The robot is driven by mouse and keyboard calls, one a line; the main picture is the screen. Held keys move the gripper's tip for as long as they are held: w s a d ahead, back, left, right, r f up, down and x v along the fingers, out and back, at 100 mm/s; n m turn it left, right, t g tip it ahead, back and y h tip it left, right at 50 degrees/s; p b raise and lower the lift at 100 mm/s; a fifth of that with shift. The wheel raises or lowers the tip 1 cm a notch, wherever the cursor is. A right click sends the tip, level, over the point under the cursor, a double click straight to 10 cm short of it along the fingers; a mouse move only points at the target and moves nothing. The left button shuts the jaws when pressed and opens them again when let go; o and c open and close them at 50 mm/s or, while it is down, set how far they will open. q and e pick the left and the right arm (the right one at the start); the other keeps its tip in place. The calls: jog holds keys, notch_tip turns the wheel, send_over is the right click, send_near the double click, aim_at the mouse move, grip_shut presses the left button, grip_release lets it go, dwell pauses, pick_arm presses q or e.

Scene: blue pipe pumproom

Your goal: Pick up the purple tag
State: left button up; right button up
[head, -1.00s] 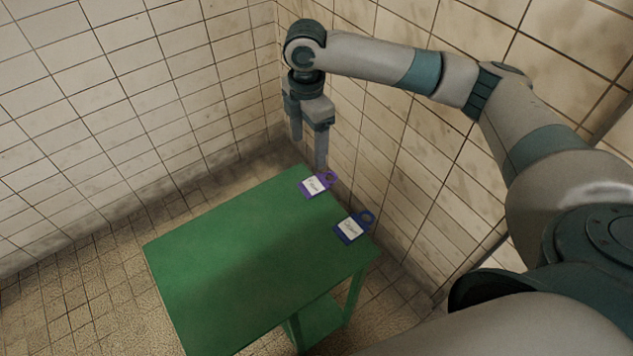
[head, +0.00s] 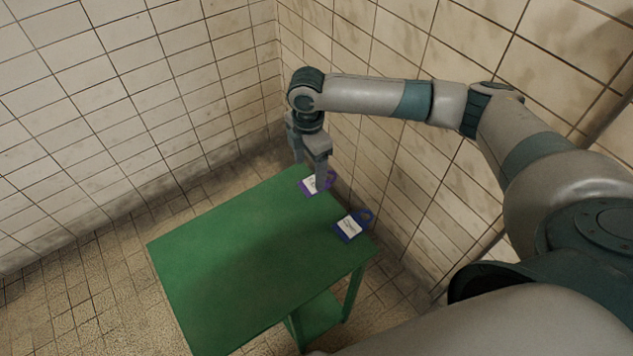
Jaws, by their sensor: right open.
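The purple tag (head: 306,187) lies flat near the far right corner of the green table (head: 230,250). It has a white label and a loop at its right end. My right gripper (head: 309,175) points down over the tag with its jaws open and nothing between them. One finger hides part of the tag's label. The other finger is to the left, near the table's far edge. I cannot tell how high the fingertips are above the tag. My left gripper is not in view.
A blue tag (head: 349,226) with a white label lies on the table's right side, nearer to me than the purple one. Tiled walls (head: 400,170) stand close behind and to the right. The left and middle of the tabletop are clear.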

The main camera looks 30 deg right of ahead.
aim_at(311, 185)
jog(key=shift+d+f+p, duration=0.1)
jog(key=shift+f+p, duration=0.35)
jog(key=shift+f, duration=0.15)
jog(key=shift+d+f+p, duration=0.1)
jog(key=shift+f+p, duration=0.45)
jog(key=shift+f, duration=1.35)
jog(key=c, duration=1.1)
